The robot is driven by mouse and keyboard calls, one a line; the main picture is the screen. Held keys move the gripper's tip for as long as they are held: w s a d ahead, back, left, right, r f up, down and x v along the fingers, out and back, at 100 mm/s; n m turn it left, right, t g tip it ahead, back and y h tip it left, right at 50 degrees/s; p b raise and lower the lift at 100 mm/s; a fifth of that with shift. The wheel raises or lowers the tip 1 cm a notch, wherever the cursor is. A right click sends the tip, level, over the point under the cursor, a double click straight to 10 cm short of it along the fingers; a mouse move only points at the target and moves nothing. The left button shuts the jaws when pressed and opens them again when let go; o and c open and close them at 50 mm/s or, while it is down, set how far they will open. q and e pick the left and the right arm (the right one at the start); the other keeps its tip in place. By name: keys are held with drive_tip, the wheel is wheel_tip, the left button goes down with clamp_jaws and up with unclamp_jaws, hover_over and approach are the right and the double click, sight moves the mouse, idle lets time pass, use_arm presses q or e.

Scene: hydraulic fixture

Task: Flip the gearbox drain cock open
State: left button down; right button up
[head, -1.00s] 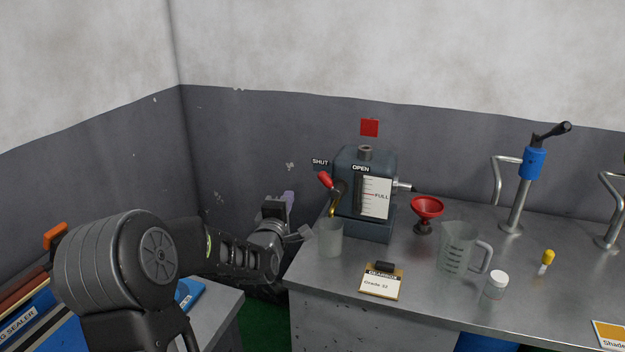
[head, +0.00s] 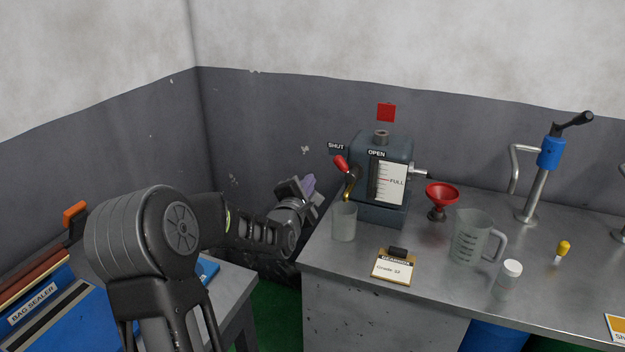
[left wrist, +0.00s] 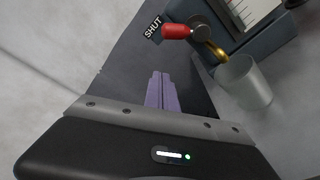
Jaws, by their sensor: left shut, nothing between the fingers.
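The gearbox (head: 392,148) is a dark blue-grey block at the back left of the metal bench, with SHUT and OPEN labels. Its drain cock has a red handle (head: 341,163) that points up and left toward the SHUT label (head: 336,146). The handle also shows in the left wrist view (left wrist: 175,31). A brass spout (head: 348,190) hangs below it over a clear cup (head: 344,222). My left gripper (head: 314,190), with purple fingers, is shut and empty, left of the handle and apart from it. My right gripper is not in view.
A clipboard card (head: 393,266), red funnel (head: 441,196), measuring jug (head: 471,238), and white-capped bottle (head: 508,278) stand on the bench (head: 445,300). A blue bag sealer (head: 45,310) lies at left. A dark wall stands behind my left gripper.

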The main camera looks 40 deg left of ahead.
sight(345, 166)
use_arm(q)
drive_tip(key=w+r+p, duration=0.1)
drive_tip(key=w+p, duration=0.3)
drive_tip(key=w, duration=0.4)
drive_tip(key=shift+r, duration=0.15)
drive_tip(key=shift+a, duration=0.15)
